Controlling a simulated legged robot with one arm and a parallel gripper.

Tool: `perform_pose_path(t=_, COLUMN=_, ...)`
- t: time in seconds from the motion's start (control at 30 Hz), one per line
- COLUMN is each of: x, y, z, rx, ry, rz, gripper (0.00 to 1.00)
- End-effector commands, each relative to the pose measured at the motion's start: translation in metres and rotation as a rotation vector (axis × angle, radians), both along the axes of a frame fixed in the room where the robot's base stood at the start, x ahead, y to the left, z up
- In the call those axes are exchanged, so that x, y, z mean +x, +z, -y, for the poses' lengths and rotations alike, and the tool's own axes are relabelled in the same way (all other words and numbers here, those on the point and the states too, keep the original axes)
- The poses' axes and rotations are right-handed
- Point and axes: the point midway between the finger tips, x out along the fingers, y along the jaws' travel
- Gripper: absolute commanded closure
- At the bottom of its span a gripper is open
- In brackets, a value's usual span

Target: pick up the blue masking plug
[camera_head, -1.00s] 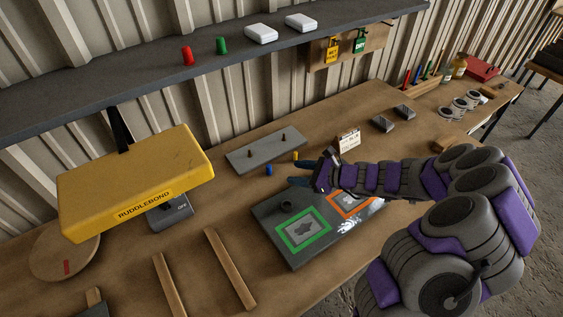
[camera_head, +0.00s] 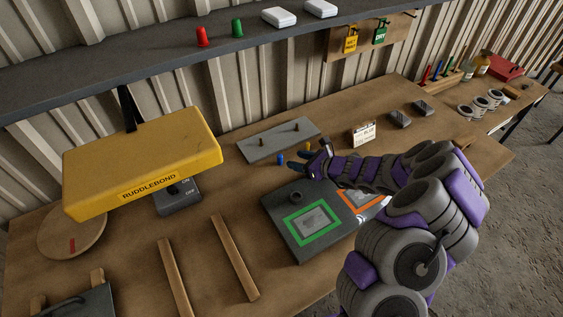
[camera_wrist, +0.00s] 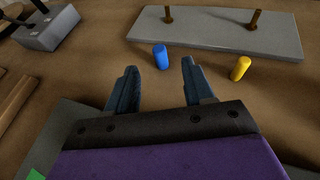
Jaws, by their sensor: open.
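In the head view my gripper (camera_head: 297,161) reaches in from the right, low over the bench.
A grey plate with two pegs (camera_wrist: 215,35) lies behind both. A dark board with green and orange frames (camera_head: 275,228) lies in front. A yellow RUDDLEBOND lamp-like unit (camera_head: 145,165) overhangs the left.

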Motion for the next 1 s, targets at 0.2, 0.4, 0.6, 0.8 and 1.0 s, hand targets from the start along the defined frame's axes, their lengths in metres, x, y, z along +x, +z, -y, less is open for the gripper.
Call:
perform_pose_path(t=0.2, x=0.008, y=-0.008, z=-0.015, rx=0.000, ry=0.003, rz=-0.002, gripper=0.48)
perform_pose_path(t=0.4, x=0.020, y=-0.021, z=-0.027, rx=-0.001, ry=0.002, rz=-0.002, gripper=0.48)
perform_pose_path(t=0.6, x=0.033, y=-0.029, z=-0.047, rx=0.001, ry=0.003, rz=0.000, gripper=0.48)
perform_pose_path(t=0.8, x=0.036, y=-0.029, z=-0.052, rx=0.003, ry=0.001, rz=0.000, gripper=0.48)
perform_pose_path(t=1.0, x=0.036, y=-0.029, z=-0.051, rx=0.002, ry=0.001, rz=-0.001, gripper=0.55)
